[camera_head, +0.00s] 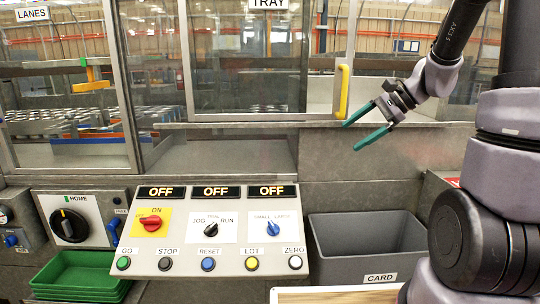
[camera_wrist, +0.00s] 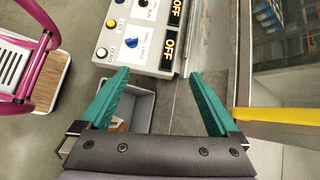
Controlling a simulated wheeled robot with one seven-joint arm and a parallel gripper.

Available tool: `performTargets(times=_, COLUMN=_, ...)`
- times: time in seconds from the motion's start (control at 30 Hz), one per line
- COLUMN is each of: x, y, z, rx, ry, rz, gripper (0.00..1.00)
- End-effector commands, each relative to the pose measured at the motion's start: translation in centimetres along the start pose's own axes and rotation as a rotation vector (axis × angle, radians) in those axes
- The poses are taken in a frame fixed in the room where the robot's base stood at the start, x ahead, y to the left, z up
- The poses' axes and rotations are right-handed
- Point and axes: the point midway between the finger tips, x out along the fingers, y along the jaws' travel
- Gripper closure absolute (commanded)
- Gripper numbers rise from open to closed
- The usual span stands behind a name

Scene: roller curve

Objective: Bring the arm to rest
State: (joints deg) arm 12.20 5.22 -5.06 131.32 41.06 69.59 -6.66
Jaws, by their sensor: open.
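My gripper (camera_head: 360,126) hangs in the air at the right of the head view, in front of the glazed cabinet and above the grey bin. Its two teal fingers are spread apart with nothing between them. In the wrist view my gripper (camera_wrist: 160,95) shows the same wide gap, with the grey counter front behind it. My arm comes in from the right side and is bent, with the gripper pointing down and left. The fingers touch nothing that I can see.
A control panel (camera_head: 215,263) with several knobs and buttons stands at the centre, its displays reading OFF. A grey bin (camera_head: 335,262) labelled CARD is to its right. Green trays (camera_head: 75,272) sit at lower left. A yellow handle (camera_head: 343,91) is near my gripper.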

Motion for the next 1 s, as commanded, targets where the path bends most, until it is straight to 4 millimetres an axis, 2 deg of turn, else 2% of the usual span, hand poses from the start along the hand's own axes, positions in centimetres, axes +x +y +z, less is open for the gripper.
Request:
performTargets(times=0.03, x=-1.0, y=0.5, z=2.0, rx=-0.089, ry=0.033, rz=0.023, gripper=0.03)
performTargets(times=0.1, x=-2.2, y=1.6, z=4.1, rx=-0.205, ry=0.086, rz=0.062, gripper=0.03)
performTargets(times=0.2, x=-4.0, y=3.3, z=6.7, rx=-0.370, ry=0.171, rz=0.109, gripper=0.03)
performTargets(times=0.4, x=-7.8, y=6.4, z=10.3, rx=-0.694, ry=0.367, rz=0.174, gripper=0.03)
performTargets(times=0.6, x=-11.0, y=8.5, z=12.2, rx=-0.936, ry=0.548, rz=0.201, gripper=0.03)
performTargets(times=0.7, x=-11.9, y=9.0, z=12.7, rx=-1.003, ry=0.604, rz=0.205, gripper=0.03)
performTargets(times=1.0, x=-12.5, y=9.3, z=12.8, rx=-1.040, ry=0.636, rz=0.208, gripper=0.03)
